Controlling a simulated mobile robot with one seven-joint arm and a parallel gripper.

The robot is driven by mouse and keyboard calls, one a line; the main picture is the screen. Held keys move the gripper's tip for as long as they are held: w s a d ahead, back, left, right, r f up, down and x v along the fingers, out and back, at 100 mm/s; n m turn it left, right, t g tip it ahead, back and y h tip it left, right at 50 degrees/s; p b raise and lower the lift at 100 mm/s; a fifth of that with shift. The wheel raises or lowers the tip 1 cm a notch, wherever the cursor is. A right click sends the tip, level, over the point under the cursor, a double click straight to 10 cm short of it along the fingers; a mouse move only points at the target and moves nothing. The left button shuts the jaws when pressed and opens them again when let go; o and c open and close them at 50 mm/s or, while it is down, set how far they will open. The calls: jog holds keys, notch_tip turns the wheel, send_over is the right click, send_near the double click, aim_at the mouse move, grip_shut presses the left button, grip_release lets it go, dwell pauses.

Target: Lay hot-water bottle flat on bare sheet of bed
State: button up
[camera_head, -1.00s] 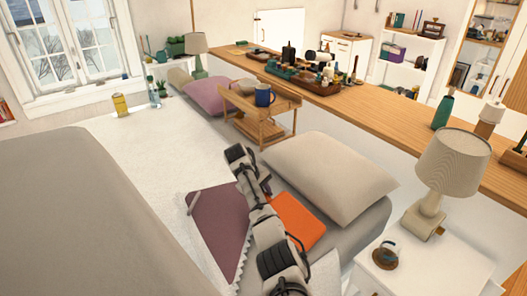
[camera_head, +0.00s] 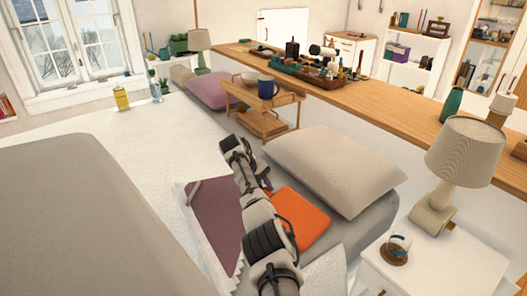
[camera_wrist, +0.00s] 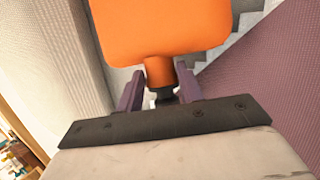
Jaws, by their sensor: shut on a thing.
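The orange hot-water bottle (camera_head: 305,218) is in the right part of the bed in the head view, beside a pale pillow. It also fills the top of the wrist view (camera_wrist: 160,30), with its neck and dark stopper toward me. My gripper (camera_wrist: 160,85) is shut on the neck, one purple finger on each side. In the head view my gripper (camera_head: 267,183) is partly hidden by my arm. I cannot tell whether the bottle touches what lies under it. The bed's white sheet (camera_head: 155,145) is bare left of my arm.
A purple cloth (camera_head: 212,215) with a pale jagged edge lies left of my arm. The pale pillow (camera_head: 335,170) is right of it. A grey cover (camera_head: 70,220) fills the left. A wooden tray table (camera_head: 265,120) stands behind. A lamp (camera_head: 460,155) and glass cup are on the right nightstand.

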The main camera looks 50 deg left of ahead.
jog(key=shift+d, duration=0.1)
jog(key=o, duration=1)
jog(key=shift+o, duration=0.3)
jog(key=shift+f, duration=0.1)
jog(key=b+v, duration=0.2)
jog(key=v, duration=1.2)
jog(key=shift+w, duration=0.1)
